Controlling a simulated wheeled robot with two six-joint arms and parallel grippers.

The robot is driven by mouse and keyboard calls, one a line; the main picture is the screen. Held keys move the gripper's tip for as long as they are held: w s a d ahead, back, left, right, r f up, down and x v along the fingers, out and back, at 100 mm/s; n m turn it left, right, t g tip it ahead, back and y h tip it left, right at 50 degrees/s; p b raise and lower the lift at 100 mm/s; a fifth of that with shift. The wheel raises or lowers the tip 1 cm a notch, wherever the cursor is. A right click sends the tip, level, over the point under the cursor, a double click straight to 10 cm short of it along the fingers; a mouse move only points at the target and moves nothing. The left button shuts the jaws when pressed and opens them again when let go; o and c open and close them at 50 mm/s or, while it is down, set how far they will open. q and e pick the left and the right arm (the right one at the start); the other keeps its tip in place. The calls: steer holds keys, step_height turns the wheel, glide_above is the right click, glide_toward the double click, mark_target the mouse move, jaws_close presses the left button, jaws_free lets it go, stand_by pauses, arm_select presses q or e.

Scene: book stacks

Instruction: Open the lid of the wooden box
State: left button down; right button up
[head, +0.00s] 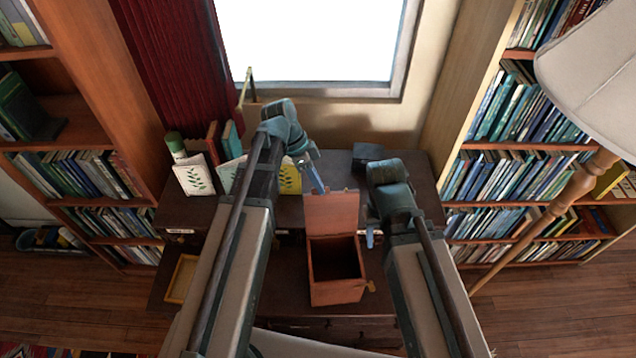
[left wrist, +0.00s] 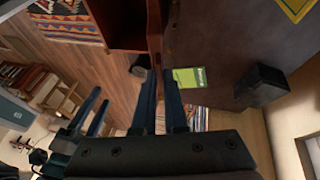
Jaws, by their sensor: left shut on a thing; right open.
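The wooden box (head: 338,292) is reddish brown and stands on the dark desk. Its lid (head: 332,214) stands roughly upright at the back, and the dark inside of the box shows. My left gripper (head: 317,178) is at the upper left edge of the lid. In the left wrist view its fingers (left wrist: 158,98) are shut on the edge of the lid (left wrist: 154,30), with the open box (left wrist: 118,25) beside it. My right gripper (head: 370,237) is open and empty, just right of the box. Its far finger is mostly hidden by the wrist.
On the desk (head: 283,262) are a yellow-framed tray (head: 182,279) at left, upright books and cards (head: 192,174) at the back left, and a dark block (head: 368,153) at the back right. Bookshelves flank the desk; a floor lamp (head: 590,80) stands at right.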

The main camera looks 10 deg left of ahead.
arm_select(q)
steer(key=shift+t, duration=0.6)
steer(key=s, duration=0.1)
steer(key=s+d+p, duration=0.1)
steer(key=s, duration=0.2)
steer(key=shift+s+d+r, duration=0.15)
steer(key=shift+r, duration=0.25)
steer(key=c, duration=1)
jaws_free()
steer(key=shift+o, duration=0.2)
steer(key=p+v, duration=1.3)
steer(key=shift+r, duration=0.4)
